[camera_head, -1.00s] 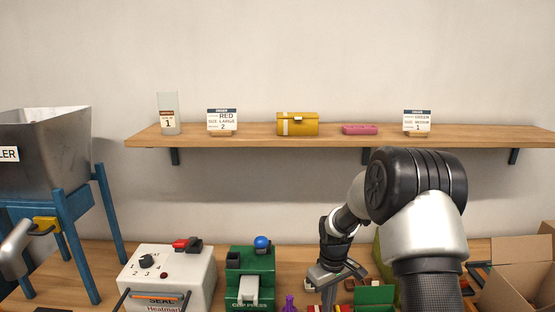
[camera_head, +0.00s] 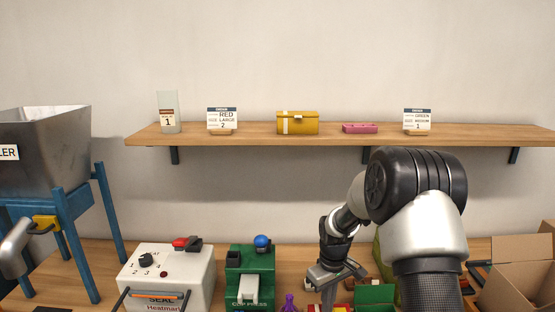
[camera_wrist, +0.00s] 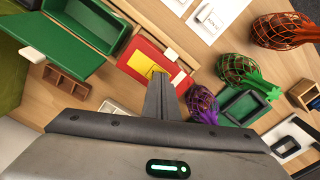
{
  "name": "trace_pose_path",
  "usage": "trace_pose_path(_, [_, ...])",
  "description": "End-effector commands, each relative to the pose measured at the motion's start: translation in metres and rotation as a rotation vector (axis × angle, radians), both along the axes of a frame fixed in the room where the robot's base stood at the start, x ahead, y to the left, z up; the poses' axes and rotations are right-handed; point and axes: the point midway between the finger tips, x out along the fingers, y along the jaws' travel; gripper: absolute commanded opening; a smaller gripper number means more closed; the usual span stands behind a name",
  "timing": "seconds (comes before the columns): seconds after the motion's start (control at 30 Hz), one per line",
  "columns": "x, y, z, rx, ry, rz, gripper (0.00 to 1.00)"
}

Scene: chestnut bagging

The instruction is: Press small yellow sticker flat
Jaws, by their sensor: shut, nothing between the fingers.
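My gripper (camera_wrist: 160,82) is shut and empty in the wrist view. Its fingertips are over a red flat piece (camera_wrist: 128,46) with a yellow panel (camera_wrist: 141,64), touching or just above it. A small yellow patch that looks like the sticker (camera_wrist: 158,69) shows right at the fingertips, and the fingers partly cover it. I cannot tell whether it lies flat. In the head view my gripper (camera_head: 328,292) points down at the bench, and its tips run close to the lower picture edge.
A green open box (camera_wrist: 84,27) lies beside the red piece. Netted chestnut bags in purple (camera_wrist: 202,103), green (camera_wrist: 236,68) and red (camera_wrist: 282,30) lie to the right. A sealer (camera_head: 165,272) and a green press (camera_head: 250,274) stand left of my gripper; cardboard boxes (camera_head: 520,285) stand right.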

Motion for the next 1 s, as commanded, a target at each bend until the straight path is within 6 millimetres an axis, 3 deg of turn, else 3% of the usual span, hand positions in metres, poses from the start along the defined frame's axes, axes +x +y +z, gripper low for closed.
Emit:
trace_pose_path(0.57, [-0.002, 0.000, -0.002, 0.000, 0.006, 0.000, 0.00])
trace_pose_path(1.0, [-0.001, 0.000, 0.028, 0.000, 0.002, 0.000, 0.00])
